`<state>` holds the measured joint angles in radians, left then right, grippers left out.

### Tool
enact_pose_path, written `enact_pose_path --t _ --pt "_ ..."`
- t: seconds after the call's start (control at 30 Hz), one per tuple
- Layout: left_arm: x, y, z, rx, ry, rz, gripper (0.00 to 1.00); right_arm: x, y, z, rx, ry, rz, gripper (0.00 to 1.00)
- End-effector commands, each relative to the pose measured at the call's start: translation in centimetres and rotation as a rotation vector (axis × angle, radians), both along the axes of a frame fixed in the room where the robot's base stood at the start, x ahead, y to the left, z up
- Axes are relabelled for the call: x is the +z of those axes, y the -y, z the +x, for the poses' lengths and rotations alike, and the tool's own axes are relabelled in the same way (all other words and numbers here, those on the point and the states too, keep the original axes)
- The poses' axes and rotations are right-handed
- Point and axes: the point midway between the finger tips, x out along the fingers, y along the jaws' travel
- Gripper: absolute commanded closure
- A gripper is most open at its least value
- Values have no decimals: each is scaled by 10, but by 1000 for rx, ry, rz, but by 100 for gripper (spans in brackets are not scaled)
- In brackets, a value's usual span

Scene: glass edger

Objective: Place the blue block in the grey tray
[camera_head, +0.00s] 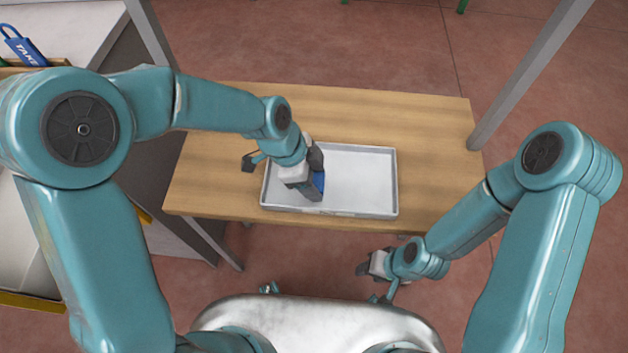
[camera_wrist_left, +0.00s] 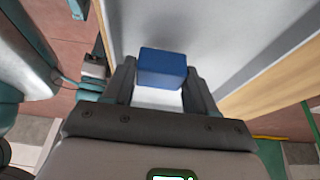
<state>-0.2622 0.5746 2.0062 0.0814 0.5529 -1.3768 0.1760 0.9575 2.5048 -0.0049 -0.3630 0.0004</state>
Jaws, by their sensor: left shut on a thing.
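The grey tray (camera_head: 360,182) lies on the wooden table and looks empty apart from what is at its left end. My left gripper (camera_head: 315,188) is over the left part of the tray. I cannot tell whether the block touches the tray floor. My right gripper (camera_head: 366,268) is below the table's front edge, its fingers too small to read.
The wooden table (camera_head: 430,125) has free room behind and to the right of the tray. A metal post (camera_head: 525,75) stands at the table's right. A cabinet (camera_head: 60,30) with a blue tagged item (camera_head: 24,46) is at the left.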

Motion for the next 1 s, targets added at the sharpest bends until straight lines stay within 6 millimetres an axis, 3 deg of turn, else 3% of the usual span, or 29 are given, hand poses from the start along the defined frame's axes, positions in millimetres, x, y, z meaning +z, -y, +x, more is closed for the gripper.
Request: enact_pose_path --t 0.1,0.47,0.5,0.53,0.83,1.0 --pt "-13 0 0 0 0 0 73 -1 0 0 0 0 0 57" --pt "-17 0 0 -1 1 0 73 -6 0 0 0 0 0 57" --pt "-16 0 0 -1 1 0 37 -5 0 0 0 0 0 57" --pt "-15 0 0 -1 1 0 33 -4 0 0 0 0 0 57" --pt "-13 0 0 -1 1 0 33 -2 0 0 0 0 0 57" --pt "6 -7 1 1 6 -1 33 1 0 0 0 0 0 57"
